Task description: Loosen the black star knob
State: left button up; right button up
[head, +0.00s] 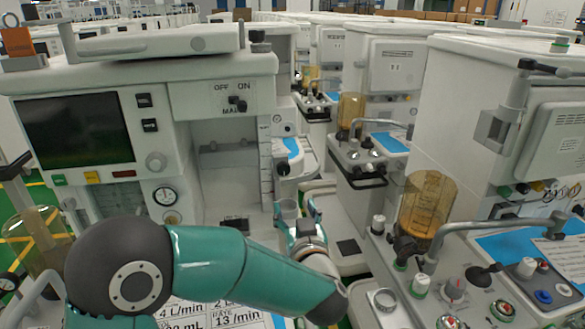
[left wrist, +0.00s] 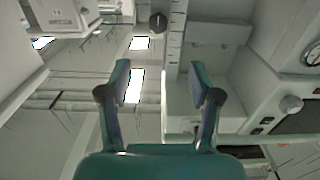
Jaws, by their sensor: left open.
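The black star knob (head: 283,168) sits on the right side of the left anaesthesia cart, beside a vertical marked strip. In the left wrist view a round black knob (left wrist: 158,22) shows near the top edge, beyond the fingertips and roughly in line with the gap between them. My left gripper (head: 300,212) is below the knob in the head view, apart from it. In the left wrist view its two fingers (left wrist: 160,72) are spread with nothing between them. My right gripper is not in view.
The left cart has a dark screen (head: 75,132) and a switch panel (head: 236,100). An amber canister (head: 427,205) and a metal rail stand on the right cart. More carts fill the back. A narrow gap runs between the two front carts.

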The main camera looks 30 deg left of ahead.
aim_at(284, 170)
pick_arm(q)
jog(key=p+x, duration=0.2)
jog(key=x, duration=0.5)
jog(key=p+x, duration=0.2)
jog(key=x, duration=0.6)
jog(key=shift+w+r, duration=0.2)
jog(key=shift+w, duration=0.2)
jog(key=shift+w+a+f, duration=0.1)
jog(key=shift+w+a, duration=0.25)
jog(key=shift+w, duration=0.2)
